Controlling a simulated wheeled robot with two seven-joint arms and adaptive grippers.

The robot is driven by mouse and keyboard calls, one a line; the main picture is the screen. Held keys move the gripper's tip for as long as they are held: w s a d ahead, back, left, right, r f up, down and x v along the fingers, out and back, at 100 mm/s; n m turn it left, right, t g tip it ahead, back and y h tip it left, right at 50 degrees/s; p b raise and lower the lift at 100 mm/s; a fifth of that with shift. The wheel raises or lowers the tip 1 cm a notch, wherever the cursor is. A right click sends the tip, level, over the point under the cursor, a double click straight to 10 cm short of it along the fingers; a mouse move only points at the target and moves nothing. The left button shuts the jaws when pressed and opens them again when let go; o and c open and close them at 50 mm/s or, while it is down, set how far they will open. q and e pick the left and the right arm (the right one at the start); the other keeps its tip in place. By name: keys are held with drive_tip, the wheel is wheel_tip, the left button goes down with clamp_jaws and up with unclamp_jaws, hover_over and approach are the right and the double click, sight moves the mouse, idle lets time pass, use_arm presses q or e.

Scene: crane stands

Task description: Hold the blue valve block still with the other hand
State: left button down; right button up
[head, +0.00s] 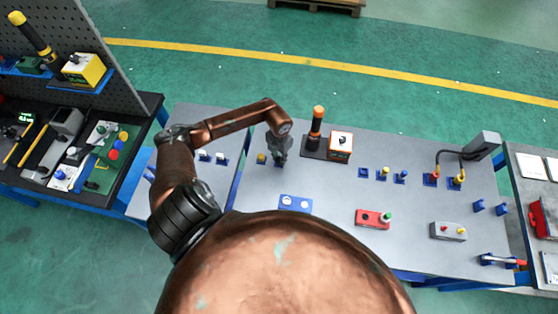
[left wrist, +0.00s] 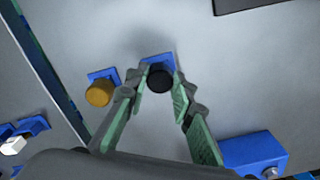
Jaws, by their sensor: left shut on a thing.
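The blue valve block (head: 295,203) lies on the grey table near its front edge, with pale round parts on top. It also shows at the lower right of the left wrist view (left wrist: 254,154), beside my fingers and apart from them. My left gripper (head: 279,157) is behind the block in the head view. In the left wrist view its green-padded fingers (left wrist: 160,92) are on either side of a black round piece (left wrist: 160,78) at a blue stand (left wrist: 154,62), shut on it. My right gripper is not in view.
A yellow knob (left wrist: 99,93) on a blue stand is left of my fingers. An orange-topped black post (head: 316,125) stands close by on the right. A red block (head: 373,219) and a grey box (head: 448,231) lie farther right, with bare table between.

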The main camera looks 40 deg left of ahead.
sight(279, 159)
use_arm(q)
drive_tip(key=shift+r, duration=0.1)
drive_tip(key=shift+r+p, duration=0.8)
drive_tip(key=shift+r, duration=0.35)
drive_tip(key=shift+r+p, duration=0.45)
drive_tip(key=shift+r, duration=0.25)
drive_tip(key=shift+w, duration=0.1)
